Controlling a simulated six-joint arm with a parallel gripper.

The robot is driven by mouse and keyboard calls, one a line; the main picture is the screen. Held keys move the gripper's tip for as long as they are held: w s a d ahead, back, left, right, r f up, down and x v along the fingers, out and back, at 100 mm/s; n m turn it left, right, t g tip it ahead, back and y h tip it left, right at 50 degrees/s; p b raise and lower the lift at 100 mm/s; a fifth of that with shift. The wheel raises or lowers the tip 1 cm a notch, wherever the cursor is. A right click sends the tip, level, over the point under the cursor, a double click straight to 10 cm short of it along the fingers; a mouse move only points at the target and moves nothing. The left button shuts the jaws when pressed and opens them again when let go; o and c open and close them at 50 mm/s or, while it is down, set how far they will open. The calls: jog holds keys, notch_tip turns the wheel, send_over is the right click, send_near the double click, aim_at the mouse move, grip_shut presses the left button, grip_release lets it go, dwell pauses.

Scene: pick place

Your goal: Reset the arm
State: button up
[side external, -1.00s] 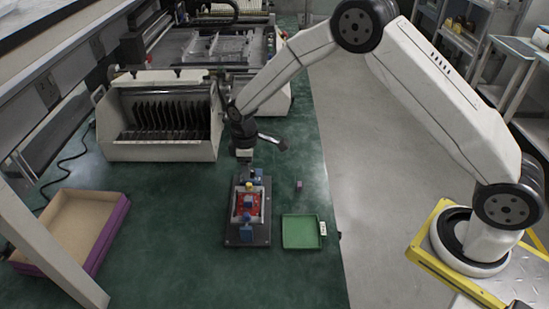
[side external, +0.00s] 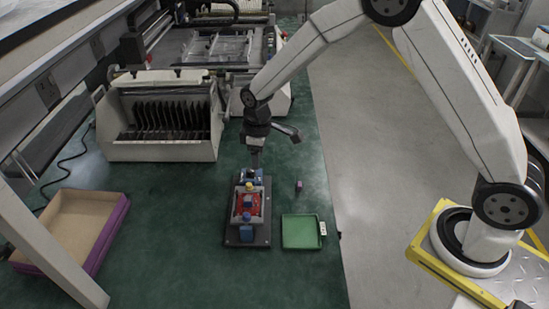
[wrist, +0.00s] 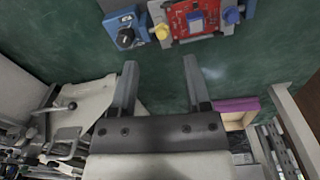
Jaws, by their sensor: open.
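My gripper (wrist: 160,88) is open in the wrist view, with nothing between its two fingers. In the side external view my gripper (side external: 255,165) points down just above the far end of a dark fixture plate (side external: 232,237). The plate bears a red circuit board (side external: 255,203), which also shows at the top of the wrist view (wrist: 182,20). A blue block with a black knob (wrist: 126,36) sits beside the board. Whether the fingertips touch anything is hard to tell from the side.
A green tray (side external: 288,242) stands right of the fixture, with a small purple block (side external: 299,186) behind it. A purple-sided open box (side external: 107,232) is at the left. A white slotted rack (side external: 160,151) stands behind. The green table (side external: 180,275) is clear in front.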

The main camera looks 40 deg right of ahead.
jog(key=s+d+r+m+t, duration=0.1)
jog(key=s+d+r+m, duration=0.2)
jog(key=s, duration=0.7)
jog(key=s+d+r+m+t, duration=0.1)
jog(key=s+d+r+m, duration=0.2)
jog(key=s, duration=0.7)
jog(key=shift+r+m, duration=0.5)
jog(key=shift+m, duration=0.1)
